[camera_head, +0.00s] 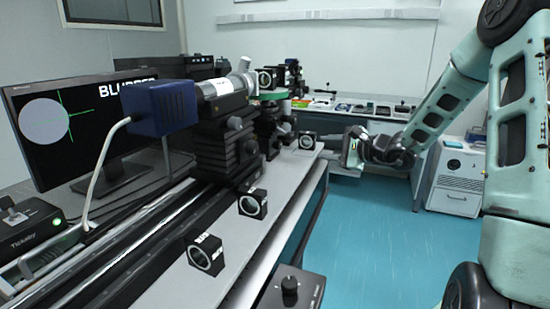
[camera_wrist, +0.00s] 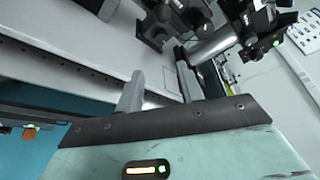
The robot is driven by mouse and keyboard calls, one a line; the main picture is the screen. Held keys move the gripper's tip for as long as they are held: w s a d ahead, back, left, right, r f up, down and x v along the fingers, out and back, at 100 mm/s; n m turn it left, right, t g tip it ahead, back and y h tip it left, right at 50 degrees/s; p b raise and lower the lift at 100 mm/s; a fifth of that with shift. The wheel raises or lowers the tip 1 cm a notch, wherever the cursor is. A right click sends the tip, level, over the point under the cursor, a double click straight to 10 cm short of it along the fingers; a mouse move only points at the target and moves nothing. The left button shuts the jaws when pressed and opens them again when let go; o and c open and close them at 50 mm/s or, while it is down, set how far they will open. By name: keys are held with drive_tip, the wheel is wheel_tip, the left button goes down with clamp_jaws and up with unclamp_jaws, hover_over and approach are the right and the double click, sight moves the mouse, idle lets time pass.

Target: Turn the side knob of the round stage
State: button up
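Black stages with side knobs stand on the rail of the optical table. The nearer stage (camera_head: 226,150) has a knob (camera_head: 249,147) on its right side. A second stage (camera_head: 270,125) stands behind it, partly hidden. I cannot tell for sure which one is the round stage. My gripper (camera_head: 338,158) is off the right edge of the table, apart from both stages. In the wrist view my gripper (camera_wrist: 160,88) shows two grey fingers spread apart with nothing between them. Dark stage parts (camera_wrist: 172,20) show beyond the fingers at the top.
A blue camera (camera_head: 160,108) with a white cable is on the rail. A monitor (camera_head: 60,130) stands at left. The blue floor at right is clear up to a white cabinet (camera_head: 459,178).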

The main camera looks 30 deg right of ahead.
sight(280, 146)
drive_tip(key=x, duration=0.5)
drive_tip(key=p+x, duration=0.1)
drive_tip(key=x, duration=0.5)
drive_tip(key=p+x, duration=0.1)
drive_tip(key=x, duration=0.5)
drive_tip(key=shift+w+d, duration=0.2)
drive_tip(key=shift+d, duration=0.1)
drive_tip(key=c, duration=0.7)
